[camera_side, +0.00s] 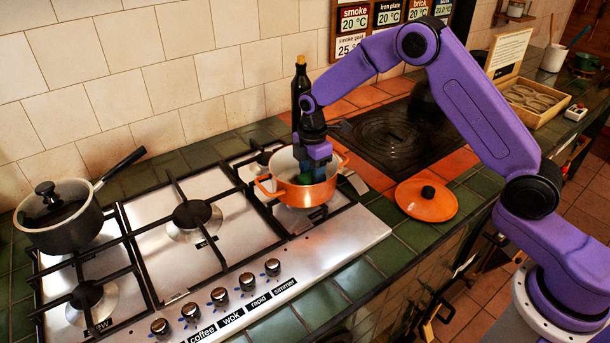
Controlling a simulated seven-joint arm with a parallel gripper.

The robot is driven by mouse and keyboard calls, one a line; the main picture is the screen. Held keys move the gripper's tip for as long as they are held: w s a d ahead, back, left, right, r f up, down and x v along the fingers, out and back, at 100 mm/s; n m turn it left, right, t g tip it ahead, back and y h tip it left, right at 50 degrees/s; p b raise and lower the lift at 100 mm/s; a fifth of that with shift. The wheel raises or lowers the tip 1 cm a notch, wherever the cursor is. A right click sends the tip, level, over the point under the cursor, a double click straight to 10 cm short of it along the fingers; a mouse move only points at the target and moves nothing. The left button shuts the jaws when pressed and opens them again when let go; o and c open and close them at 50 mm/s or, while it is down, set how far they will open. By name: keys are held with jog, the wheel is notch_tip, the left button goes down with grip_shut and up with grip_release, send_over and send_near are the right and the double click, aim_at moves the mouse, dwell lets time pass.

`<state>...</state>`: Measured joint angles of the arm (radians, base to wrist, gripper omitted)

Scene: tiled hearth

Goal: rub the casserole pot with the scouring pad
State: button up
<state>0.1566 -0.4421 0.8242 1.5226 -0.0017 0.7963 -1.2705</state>
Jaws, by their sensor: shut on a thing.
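The orange casserole pot (297,196) sits on the right rear part of the steel hob, its pale inside showing and its lid off. My gripper (312,168) points down into the pot's opening. It is shut on the scouring pad (303,179), a small dark green piece low between the fingers, inside the pot. The pot's rim and the fingers hide much of the pad. I cannot tell whether the pad touches the pot's inner wall or floor.
The orange lid (426,200) lies on the green tiles to the right. A dark bottle (300,85) stands behind the pot. A lidded saucepan (60,216) stands on the hob's left. A dark round plate (391,131) and a wooden box (532,100) are farther right.

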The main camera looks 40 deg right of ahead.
aim_at(300, 179)
jog(key=a, duration=0.3)
jog(key=shift+a, duration=0.35)
jog(key=shift+w, duration=0.75)
jog(key=shift+d, duration=1.85)
jog(key=shift+a, duration=1.9)
notch_tip(300, 179, up, 8)
jog(key=shift+d, duration=0.1)
jog(key=shift+s+d, duration=0.85)
jog(key=shift+s, duration=0.3)
jog(key=shift+s+d+f, duration=0.15)
jog(key=shift+s+d, duration=0.05)
jog(key=shift+s, duration=0.1)
jog(key=shift+f, duration=2.85)
